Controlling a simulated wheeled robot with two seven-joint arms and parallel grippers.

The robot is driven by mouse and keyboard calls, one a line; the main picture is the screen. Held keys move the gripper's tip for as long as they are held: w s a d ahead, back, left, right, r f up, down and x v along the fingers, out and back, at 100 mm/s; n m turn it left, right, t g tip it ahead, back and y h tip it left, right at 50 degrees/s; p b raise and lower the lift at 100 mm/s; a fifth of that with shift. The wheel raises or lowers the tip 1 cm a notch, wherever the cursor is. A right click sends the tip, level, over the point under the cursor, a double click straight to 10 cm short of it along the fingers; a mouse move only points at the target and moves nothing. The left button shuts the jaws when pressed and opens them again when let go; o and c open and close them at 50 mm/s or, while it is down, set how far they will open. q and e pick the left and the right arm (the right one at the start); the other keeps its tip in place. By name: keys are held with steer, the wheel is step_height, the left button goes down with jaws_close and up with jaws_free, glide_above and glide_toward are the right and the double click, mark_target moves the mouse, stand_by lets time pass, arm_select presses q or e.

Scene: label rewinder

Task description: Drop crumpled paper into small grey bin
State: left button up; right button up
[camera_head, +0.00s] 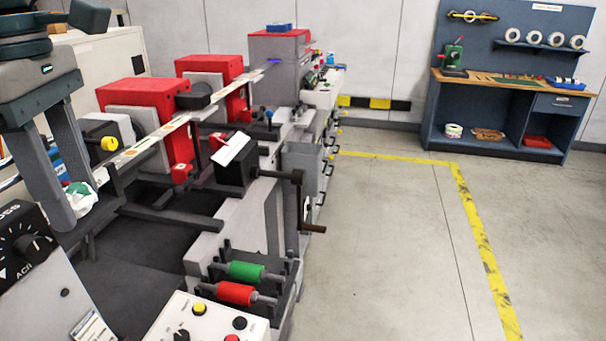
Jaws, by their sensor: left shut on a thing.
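My left gripper (79,203) comes down from the upper left, its two grey fingers pointing down. It is shut on a crumpled paper (80,201), a white wad with a green patch between the fingertips. The paper is held at the left, in front of the label machine (215,245); the fingers cover part of it. A small grey box (303,163) shows at the machine's right side; I cannot tell whether it is the small grey bin. My right gripper is not in view.
Green (246,271) and red (236,293) rollers and a white control panel (205,322) stand in front. A blue workbench (510,110) is at the back right. The floor right is clear.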

arm_select(q)
steer(key=w+d+f+m, duration=0.1)
steer(key=d+f+m, duration=0.1)
steer(key=f+m, duration=0.4)
steer(key=w+d+f+m, duration=0.2)
steer(key=f+m, duration=0.5)
steer(key=f, duration=0.6)
steer(key=w+d+f+m, duration=0.2)
steer(key=f+m, duration=0.5)
steer(key=f, duration=0.2)
steer(key=shift+w+f, duration=0.15)
steer(key=shift+w, duration=0.1)
